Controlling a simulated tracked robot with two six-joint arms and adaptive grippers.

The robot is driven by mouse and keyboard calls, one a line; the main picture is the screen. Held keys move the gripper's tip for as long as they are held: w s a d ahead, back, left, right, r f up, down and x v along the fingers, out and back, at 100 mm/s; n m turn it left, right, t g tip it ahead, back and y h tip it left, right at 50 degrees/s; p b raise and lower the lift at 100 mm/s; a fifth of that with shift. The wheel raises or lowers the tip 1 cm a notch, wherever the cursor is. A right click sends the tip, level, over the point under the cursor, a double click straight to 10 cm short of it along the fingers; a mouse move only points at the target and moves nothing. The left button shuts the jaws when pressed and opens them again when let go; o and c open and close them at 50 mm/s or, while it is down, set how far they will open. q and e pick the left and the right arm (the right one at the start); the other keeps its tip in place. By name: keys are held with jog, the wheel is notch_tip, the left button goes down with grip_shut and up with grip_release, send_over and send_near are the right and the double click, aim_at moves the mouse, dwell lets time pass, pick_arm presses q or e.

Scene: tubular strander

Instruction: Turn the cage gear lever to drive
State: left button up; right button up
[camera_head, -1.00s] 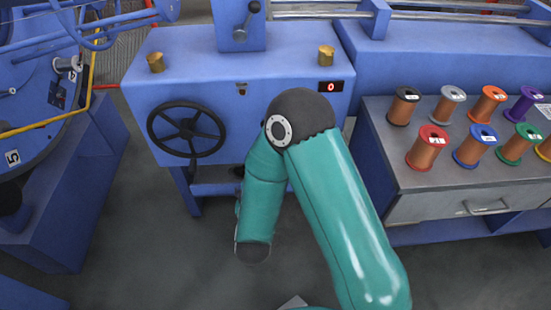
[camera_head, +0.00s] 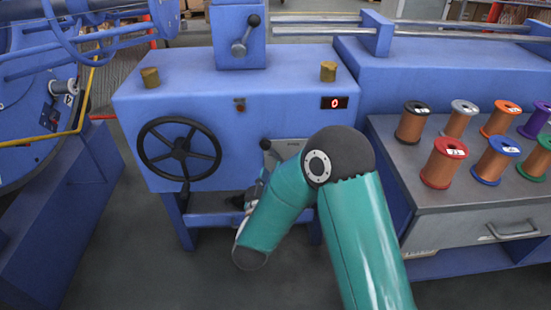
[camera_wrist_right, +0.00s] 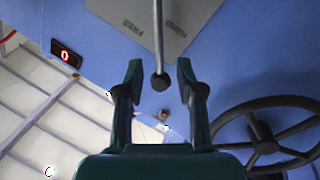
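The cage gear lever is a thin metal rod with a black knob (camera_wrist_right: 160,81) in front of a grey plate (camera_wrist_right: 130,15) lettered FREE and a second, hard-to-read word. In the head view, a black lever knob (camera_head: 265,144) and part of a grey plate (camera_head: 290,150) show on the blue cabinet front, right of the handwheel. My right gripper (camera_wrist_right: 160,70) is open, its two fingers on either side of the knob with a gap each side. In the head view it is mostly hidden behind my teal arm. My left gripper is not in view.
A black handwheel (camera_head: 179,149) sits left of the lever. A red display (camera_head: 334,102) reads 0. Another lever (camera_head: 244,38) stands on the upper box. Brass caps (camera_head: 328,71) top the cabinet. Wire spools (camera_head: 443,163) crowd the bench (camera_head: 440,208) at right.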

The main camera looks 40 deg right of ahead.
aim_at(276, 157)
jog(key=b+x, duration=0.1)
jog(key=x, duration=0.6)
jog(key=shift+w+d, duration=0.1)
jog(key=shift+w, duration=0.05)
grip_shut()
jog(key=shift+f, duration=0.15)
